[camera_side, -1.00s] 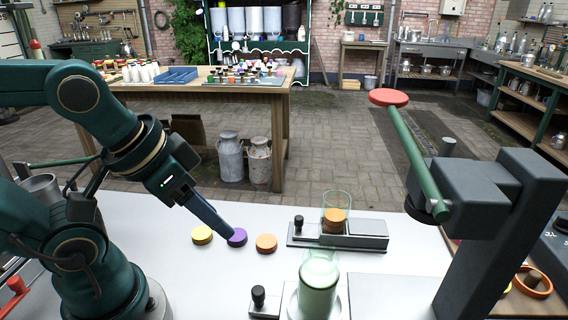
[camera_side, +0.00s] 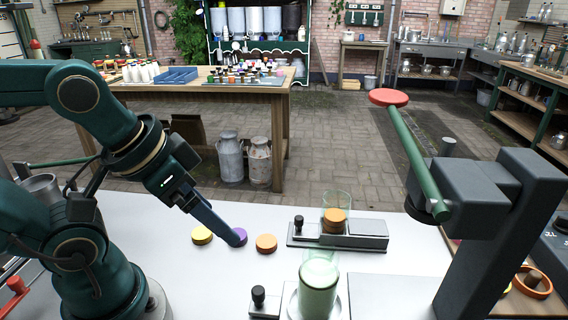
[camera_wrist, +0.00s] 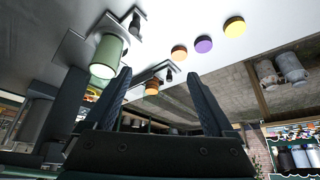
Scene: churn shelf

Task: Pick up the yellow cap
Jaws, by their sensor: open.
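The yellow cap (camera_side: 202,236) lies on the white table at the left end of a row of three caps. It shows in the wrist view (camera_wrist: 234,27) at the upper right, apart from my fingers. The purple cap (camera_side: 241,233) is beside it, partly covered by my finger in the side view, and the orange cap (camera_side: 266,244) is further right. My gripper (camera_side: 237,242) points down to the right, its tip overlapping the purple cap in the side view. In the wrist view my gripper (camera_wrist: 160,82) has its two fingers spread, with no cap between them.
A dark fixture (camera_side: 362,240) with a clear cylinder around an orange cap stands right of the caps. A green cup (camera_side: 319,286) stands in front of it. A press with a green lever (camera_side: 420,158) and red knob rises at the right.

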